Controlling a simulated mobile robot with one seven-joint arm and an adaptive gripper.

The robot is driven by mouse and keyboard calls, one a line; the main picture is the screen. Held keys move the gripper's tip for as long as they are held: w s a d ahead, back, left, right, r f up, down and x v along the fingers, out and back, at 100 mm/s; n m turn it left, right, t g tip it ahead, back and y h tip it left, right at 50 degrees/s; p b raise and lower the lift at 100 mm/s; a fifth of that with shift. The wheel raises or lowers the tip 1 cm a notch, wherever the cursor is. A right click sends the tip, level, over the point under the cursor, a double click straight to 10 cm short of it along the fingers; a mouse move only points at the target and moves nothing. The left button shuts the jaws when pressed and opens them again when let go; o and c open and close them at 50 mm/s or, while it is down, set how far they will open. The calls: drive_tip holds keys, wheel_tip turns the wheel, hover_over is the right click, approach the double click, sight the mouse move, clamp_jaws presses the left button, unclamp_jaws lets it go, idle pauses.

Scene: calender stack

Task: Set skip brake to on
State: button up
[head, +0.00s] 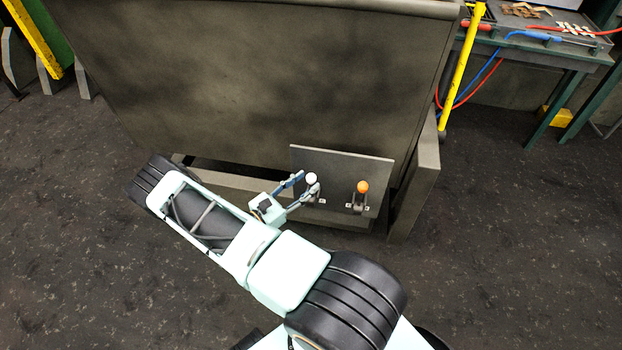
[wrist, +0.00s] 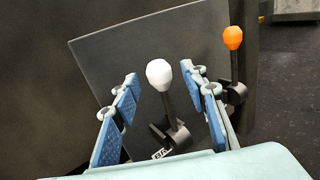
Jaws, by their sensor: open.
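A grey panel (head: 340,162) on the front of the big dark skip carries two levers. The left lever has a white knob (head: 311,179); the right lever has an orange knob (head: 362,187). Small label plates sit by their bases, too small to read, so I cannot tell which one is the skip brake. My gripper (head: 303,183) is open at the white-knobbed lever. In the wrist view the white knob (wrist: 159,74) stands between the two blue-padded fingers (wrist: 158,108), with a gap on both sides. The orange knob (wrist: 233,38) is outside the right finger.
The dark skip (head: 260,85) rises behind the panel, with a frame post (head: 415,185) to the right. A yellow bar (head: 462,70) and a workbench (head: 570,50) with hoses stand at the back right.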

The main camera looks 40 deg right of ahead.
drive_tip(key=shift+w+d, duration=0.2)
drive_tip(key=shift+d, duration=1.35)
clamp_jaws()
